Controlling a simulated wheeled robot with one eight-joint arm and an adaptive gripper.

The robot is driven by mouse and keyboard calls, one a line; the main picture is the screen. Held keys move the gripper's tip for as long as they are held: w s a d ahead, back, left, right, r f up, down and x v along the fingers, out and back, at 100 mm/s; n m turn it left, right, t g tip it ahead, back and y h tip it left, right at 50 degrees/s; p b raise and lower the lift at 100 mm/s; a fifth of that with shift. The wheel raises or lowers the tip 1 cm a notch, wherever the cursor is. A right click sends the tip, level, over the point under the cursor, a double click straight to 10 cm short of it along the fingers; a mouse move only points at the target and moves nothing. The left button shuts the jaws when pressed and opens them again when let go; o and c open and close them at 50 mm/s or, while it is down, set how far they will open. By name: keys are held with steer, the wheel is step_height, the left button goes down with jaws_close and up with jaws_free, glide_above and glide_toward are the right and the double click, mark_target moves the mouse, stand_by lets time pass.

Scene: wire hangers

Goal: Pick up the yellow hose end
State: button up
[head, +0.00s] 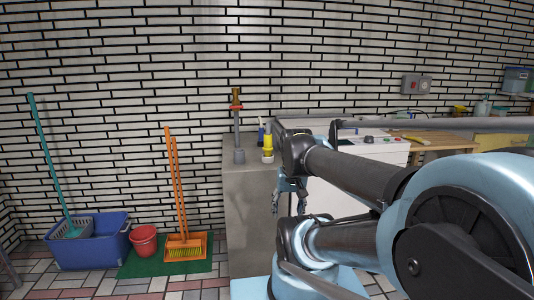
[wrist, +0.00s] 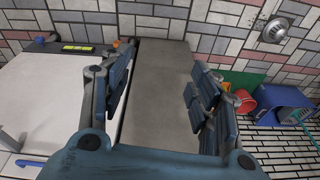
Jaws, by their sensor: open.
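The yellow hose end (head: 267,143) stands upright on the grey counter (head: 243,190) in the head view, near its right side. A grey-based post with a reddish-brown top (head: 237,125) stands just left of it. My gripper (head: 287,204) hangs in front of the counter, lower than the hose end and slightly right of it, with its fingers down. In the wrist view my gripper (wrist: 160,98) is open, its two fingers wide apart with nothing between them. A grey slab surface shows behind the gap. I cannot make out the hose end in the wrist view.
A white cabinet (head: 330,198) adjoins the counter, partly behind my arm. A blue tub (head: 90,245), a red bucket (head: 143,241) and an orange broom with dustpan (head: 185,245) stand on the floor at left. The tiled floor between tub and counter is partly free.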

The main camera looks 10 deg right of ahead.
steer(key=w+r+m, duration=0.8)
steer(key=w+r, duration=0.2)
steer(key=r, duration=0.1)
step_height(320, 180, up, 16)
steer(key=m+t+y, duration=0.1)
steer(key=m+y, duration=0.2)
steer(key=m, duration=1.5)
glide_above(268, 136)
steer(key=s+d, duration=0.3)
steer(key=d, duration=0.2)
steer(key=x, duration=1.7)
steer(key=shift+w+r, duration=0.1)
steer(key=shift+w, duration=0.15)
jaws_close()
